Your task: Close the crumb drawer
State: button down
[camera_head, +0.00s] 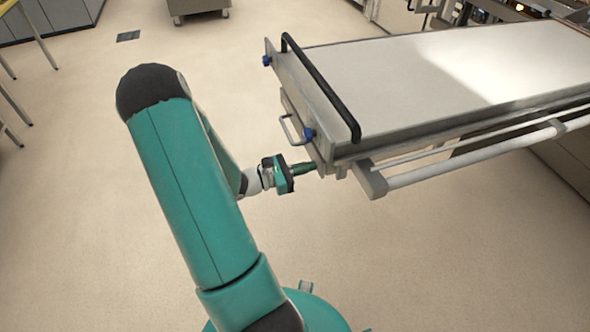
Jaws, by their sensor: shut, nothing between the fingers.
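The drawer with a small metal loop handle (291,130) appears to be the crumb drawer; its metal front (298,118) shows below the front of a long flat loader. Most of the drawer is hidden under the loader, so I cannot tell how far out it stands. My gripper (308,168) is shut and empty. Its fingertips are at the lower right end of the drawer front, to the right of and below the handle. They look touching or very close; I cannot tell which.
The loader's pale flat top (430,85) reaches back to the right, with a black bar handle (322,88) along its front. A light rail (475,160) runs along its near side. Table legs stand at far left. The floor (440,260) is clear around me.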

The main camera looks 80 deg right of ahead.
aim_at(319, 164)
jog(key=shift+s, duration=0.1)
jog(key=x, duration=0.3)
jog(key=shift+s+d, duration=0.25)
jog(key=shift+s+d+r, duration=0.1)
jog(key=shift+s+d, duration=0.1)
jog(key=shift+s, duration=0.2)
jog(key=shift+w, duration=0.2)
jog(key=v, duration=1.4)
jog(key=shift+w+a, duration=0.15)
